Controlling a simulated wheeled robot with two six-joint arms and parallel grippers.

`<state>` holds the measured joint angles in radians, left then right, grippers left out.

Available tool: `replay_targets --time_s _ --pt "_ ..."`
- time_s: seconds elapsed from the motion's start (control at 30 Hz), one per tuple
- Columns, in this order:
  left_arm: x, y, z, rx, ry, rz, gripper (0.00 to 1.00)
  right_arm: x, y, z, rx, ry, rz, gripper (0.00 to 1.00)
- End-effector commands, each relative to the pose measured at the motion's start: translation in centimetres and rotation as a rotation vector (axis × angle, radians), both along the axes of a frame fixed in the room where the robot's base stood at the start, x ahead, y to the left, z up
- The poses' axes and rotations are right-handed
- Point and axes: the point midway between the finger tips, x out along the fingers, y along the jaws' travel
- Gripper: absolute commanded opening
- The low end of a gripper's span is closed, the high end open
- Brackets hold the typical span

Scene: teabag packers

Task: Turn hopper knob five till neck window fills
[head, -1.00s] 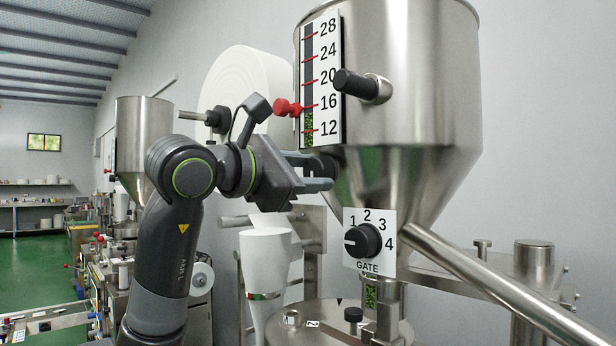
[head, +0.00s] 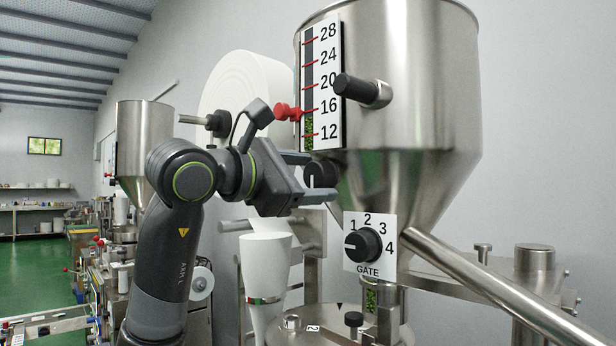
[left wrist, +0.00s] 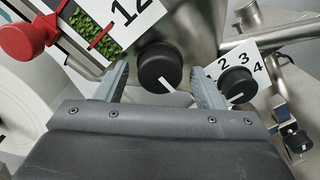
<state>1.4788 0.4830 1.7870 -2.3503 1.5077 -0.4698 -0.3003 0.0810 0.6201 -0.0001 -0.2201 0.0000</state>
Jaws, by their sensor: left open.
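A black hopper knob (head: 320,178) with a white line sits on the left of the hopper cone (head: 395,185). My left gripper (head: 322,176) is open, its fingers above and below this knob in the head view. In the left wrist view the knob (left wrist: 160,68) shows between the fingertips, with a gap to each; I cannot tell how deep it sits between them. The neck window (head: 370,299) below the gate plate shows green bits, but its fill level is too small to tell. The gate dial (head: 363,245) has its pointer to the left, below 1. My right gripper is not in view.
A level scale (head: 321,80) shows green up to about 16, near a red knob (head: 287,112). A black-tipped peg (head: 362,88) sticks out of the hopper. A steel tube (head: 500,285) slopes down at the right. A white paper roll (head: 245,95) stands behind my arm.

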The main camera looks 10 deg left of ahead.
Motion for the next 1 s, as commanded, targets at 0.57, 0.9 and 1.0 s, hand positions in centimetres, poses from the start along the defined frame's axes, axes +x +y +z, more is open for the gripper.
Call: replay_targets --time_s 0.57,0.9,1.0 --pt "-6.1 4.2 -0.2 0.001 -0.006 0.006 0.62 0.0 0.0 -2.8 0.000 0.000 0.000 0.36" --pt "-11.5 7.8 -0.2 0.001 -0.004 0.006 0.62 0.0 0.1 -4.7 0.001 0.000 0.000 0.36" --pt "-12.7 8.6 -0.2 0.001 -0.002 0.004 0.62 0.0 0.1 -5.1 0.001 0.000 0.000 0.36"
